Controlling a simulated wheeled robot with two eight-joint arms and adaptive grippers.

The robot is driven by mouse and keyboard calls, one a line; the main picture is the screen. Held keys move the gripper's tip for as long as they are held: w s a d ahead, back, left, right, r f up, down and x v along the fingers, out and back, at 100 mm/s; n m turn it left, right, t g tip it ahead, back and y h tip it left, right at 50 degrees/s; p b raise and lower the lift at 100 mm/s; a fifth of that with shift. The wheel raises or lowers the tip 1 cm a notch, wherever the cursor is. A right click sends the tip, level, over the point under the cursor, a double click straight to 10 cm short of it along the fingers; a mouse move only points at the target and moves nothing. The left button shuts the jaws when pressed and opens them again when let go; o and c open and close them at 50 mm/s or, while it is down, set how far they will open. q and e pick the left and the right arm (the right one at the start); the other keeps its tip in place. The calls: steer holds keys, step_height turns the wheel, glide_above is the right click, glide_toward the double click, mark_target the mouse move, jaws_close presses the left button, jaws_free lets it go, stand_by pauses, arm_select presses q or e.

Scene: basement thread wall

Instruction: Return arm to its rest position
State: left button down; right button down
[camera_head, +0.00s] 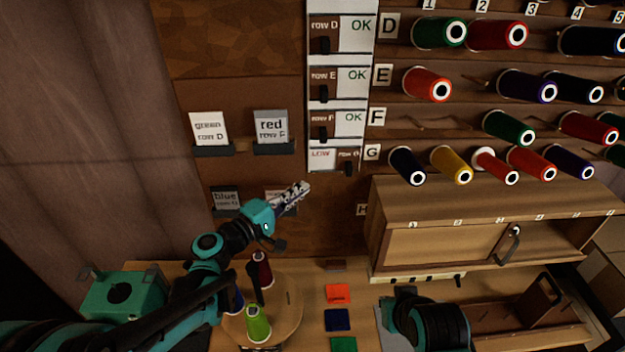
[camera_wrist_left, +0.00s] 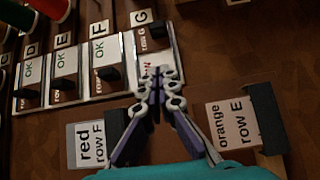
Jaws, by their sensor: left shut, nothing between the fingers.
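My left arm comes in from the left in the head view, and its gripper (camera_head: 293,195) is in front of the wooden back board, below the row G label slot. The gripper is shut and empty. In the left wrist view its closed fingers (camera_wrist_left: 157,90) point at the strip of row labels (camera_wrist_left: 95,70). The row G slider (camera_wrist_left: 152,38) is just beyond the fingertips; whether they touch it I cannot tell. In the head view rows D, E and F read OK, and row G (camera_head: 333,160) shows red lettering. A dark part of my right arm shows at the bottom, but its gripper does not.
A round wooden stand (camera_head: 290,308) with a green spool (camera_head: 258,323) and dark red spool (camera_head: 262,270) is under my left arm. Cards hang left of the labels, including red row F (camera_head: 271,125). Thread spools fill the rack at right, above a wooden cabinet (camera_head: 450,245).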

arm_select(q)
steer(key=shift+v, duration=0.8)
steer(key=shift+a, duration=0.15)
